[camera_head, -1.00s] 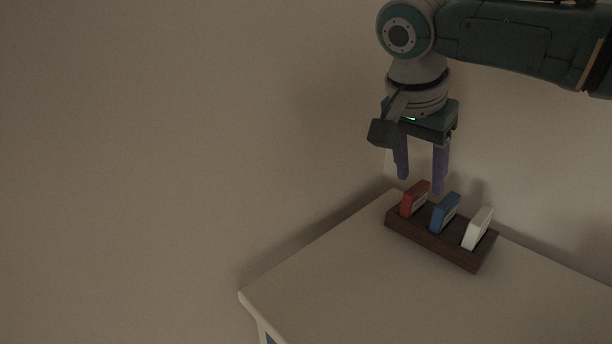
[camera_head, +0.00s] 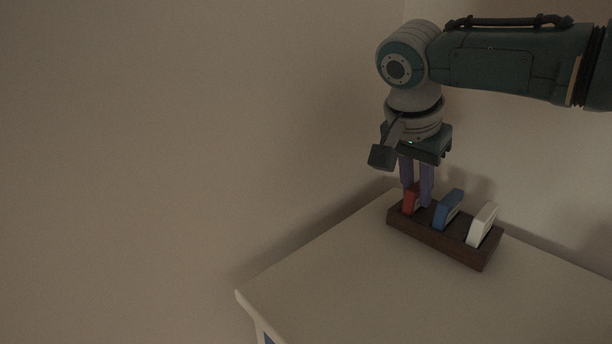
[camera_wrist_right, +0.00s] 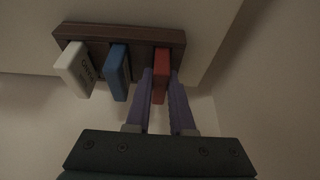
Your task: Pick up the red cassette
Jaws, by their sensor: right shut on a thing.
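The red cassette (camera_head: 409,202) stands in the left end of a dark wooden rack (camera_head: 436,241) on the white table. My right gripper (camera_head: 417,200) points down with its purple fingers on both sides of the red cassette, shut on it. In the right wrist view the red cassette (camera_wrist_right: 160,77) sits between the two fingertips (camera_wrist_right: 161,80) and its base is still at the rack (camera_wrist_right: 155,35). The fingers hide part of the cassette in the head view. My left gripper is not in view.
A blue cassette (camera_head: 448,210) stands in the middle of the rack, close beside the right finger. A white cassette (camera_head: 482,225) stands at the right end. Walls rise close behind the table (camera_head: 350,285), whose front part is clear.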

